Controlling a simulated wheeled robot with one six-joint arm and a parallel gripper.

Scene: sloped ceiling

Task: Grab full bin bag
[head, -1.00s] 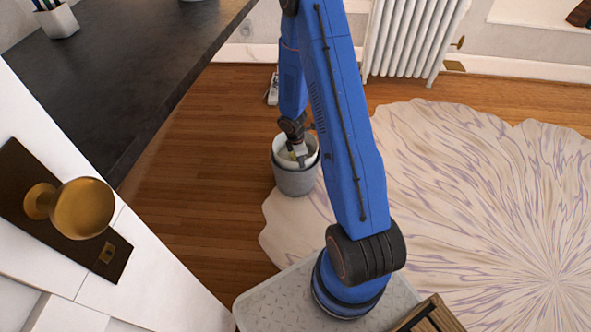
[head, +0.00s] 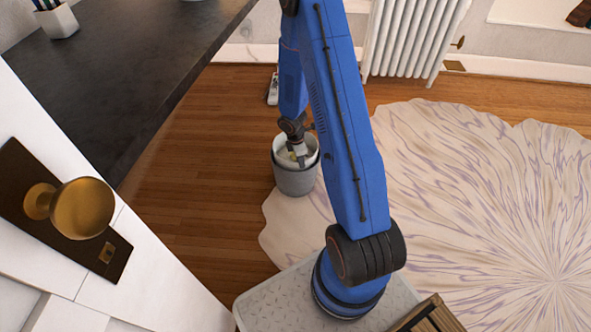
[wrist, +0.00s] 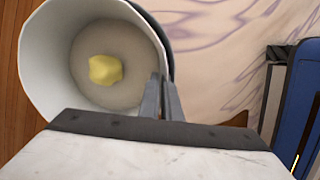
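The bin bag (wrist: 88,45) shows as a pale lining inside a grey round bin (head: 295,180) on the floor. A yellow lump (wrist: 104,70) lies inside on the pale bottom. My gripper (head: 299,160) reaches down to the bin's mouth. In the wrist view its two fingers (wrist: 162,82) are close together at the right side of the rim. A narrow gap shows between them. I cannot tell whether the bag's edge is pinched there. The bin stands upright.
A dark countertop (head: 110,70) and a white door with a brass knob (head: 83,207) are at the left. A white radiator (head: 410,40) stands behind. A pale patterned rug (head: 480,200) covers the right. Wood floor (head: 190,200) is clear left of the bin.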

